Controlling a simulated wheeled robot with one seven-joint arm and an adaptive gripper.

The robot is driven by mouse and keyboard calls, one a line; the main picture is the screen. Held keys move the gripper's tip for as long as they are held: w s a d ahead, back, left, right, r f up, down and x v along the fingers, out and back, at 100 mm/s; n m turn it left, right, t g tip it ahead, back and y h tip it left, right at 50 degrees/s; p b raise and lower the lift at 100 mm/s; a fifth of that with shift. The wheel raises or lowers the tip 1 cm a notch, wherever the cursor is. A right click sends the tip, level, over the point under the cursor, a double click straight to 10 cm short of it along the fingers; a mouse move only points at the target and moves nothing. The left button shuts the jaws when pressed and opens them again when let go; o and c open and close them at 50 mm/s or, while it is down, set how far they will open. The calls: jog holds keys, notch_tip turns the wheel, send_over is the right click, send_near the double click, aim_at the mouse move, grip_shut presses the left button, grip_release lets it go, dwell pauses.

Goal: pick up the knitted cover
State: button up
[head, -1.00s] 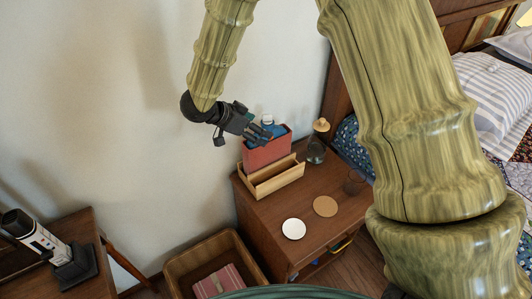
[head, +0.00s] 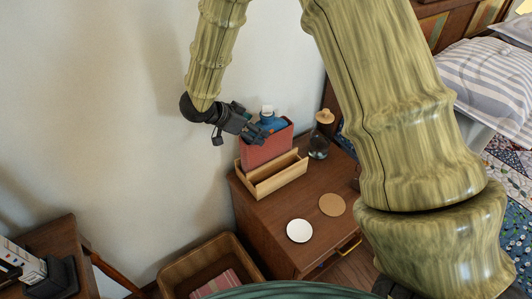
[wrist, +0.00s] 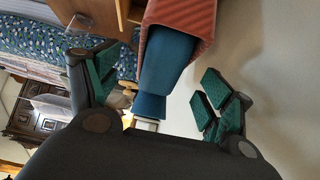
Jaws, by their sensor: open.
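The knitted cover (head: 266,153) looks like a red, ribbed, boxy sleeve standing upright on the brown nightstand, behind a wooden tray. A blue bottle (head: 276,122) with a white cap sticks out of its open top. In the wrist view the red cover (wrist: 186,17) is at the top, and the blue bottle (wrist: 165,65) extends down from it. My gripper (head: 260,131) is open at the upper left of the cover. In the wrist view my gripper (wrist: 158,92) has its green-padded fingers apart on either side of the bottle's neck. Contact cannot be told.
The nightstand (head: 268,218) also holds the wooden tray (head: 282,181), a dark jar with a wooden stopper (head: 320,140), a cork disc (head: 332,205) and a white disc (head: 299,231). A wooden bin (head: 236,248) stands below. The wall (head: 120,120) is close on the left; a bed is right.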

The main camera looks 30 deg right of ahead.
aim_at(267, 151)
jog(key=x, duration=0.7)
jog(key=shift+f, duration=0.5)
jog(key=shift+d, duration=0.1)
jog(key=shift+c, duration=0.4)
jog(key=shift+w+r, duration=0.1)
jog(key=c, duration=1.4)
